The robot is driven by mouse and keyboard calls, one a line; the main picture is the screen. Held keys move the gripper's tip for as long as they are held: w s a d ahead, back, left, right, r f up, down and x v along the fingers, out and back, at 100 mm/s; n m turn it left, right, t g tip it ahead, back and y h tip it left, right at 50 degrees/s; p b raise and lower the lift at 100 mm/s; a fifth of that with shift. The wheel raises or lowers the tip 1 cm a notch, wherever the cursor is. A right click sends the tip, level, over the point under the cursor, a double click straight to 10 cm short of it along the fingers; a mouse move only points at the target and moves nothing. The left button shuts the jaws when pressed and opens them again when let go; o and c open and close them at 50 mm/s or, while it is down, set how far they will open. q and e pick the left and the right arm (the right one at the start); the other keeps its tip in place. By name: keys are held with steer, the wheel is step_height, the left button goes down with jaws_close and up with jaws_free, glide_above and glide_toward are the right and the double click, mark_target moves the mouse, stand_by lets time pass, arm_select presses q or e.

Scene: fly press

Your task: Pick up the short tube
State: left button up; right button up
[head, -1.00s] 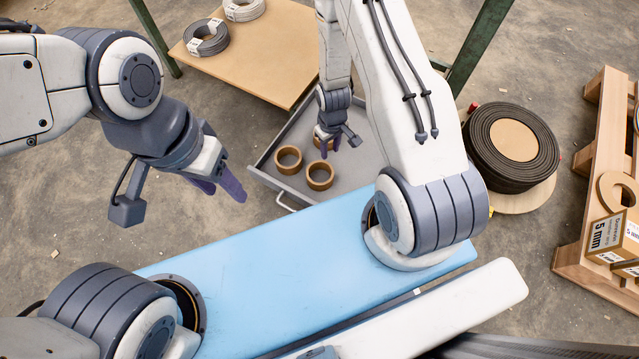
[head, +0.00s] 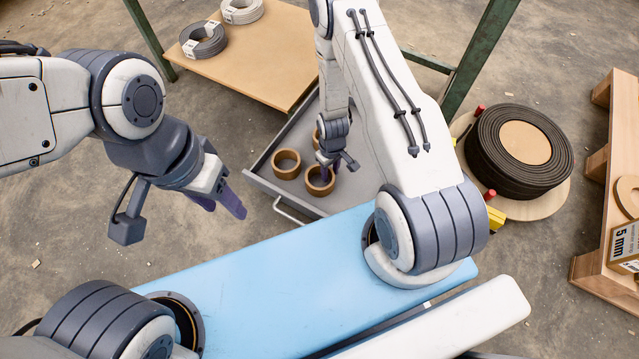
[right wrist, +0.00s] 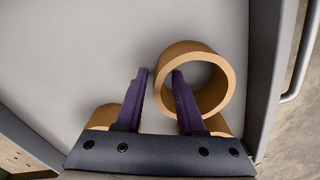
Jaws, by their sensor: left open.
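Several brown tubes stand on end in a grey drawer-like tray (head: 268,180): a left tube (head: 286,163), a front tube (head: 320,181) and a back one partly hidden by my right arm. I cannot tell which is shorter. My right gripper (head: 328,172) is at the front tube. In the right wrist view my right gripper (right wrist: 161,72) is open, one finger over the opening of the front tube (right wrist: 218,92), the other outside its wall, with gaps showing. Two other tubes are partly hidden behind the gripper base there. My left gripper (head: 227,208) is open and empty, left of the tray.
A wooden board (head: 260,60) with two wire coils lies behind the tray. A large dark coil (head: 480,150) sits on a round board to the right. A wooden pallet (head: 600,250) with a box stands at far right. Green posts (head: 480,55) rise near the tray.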

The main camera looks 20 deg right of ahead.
jaws_close()
stand_by(1.4)
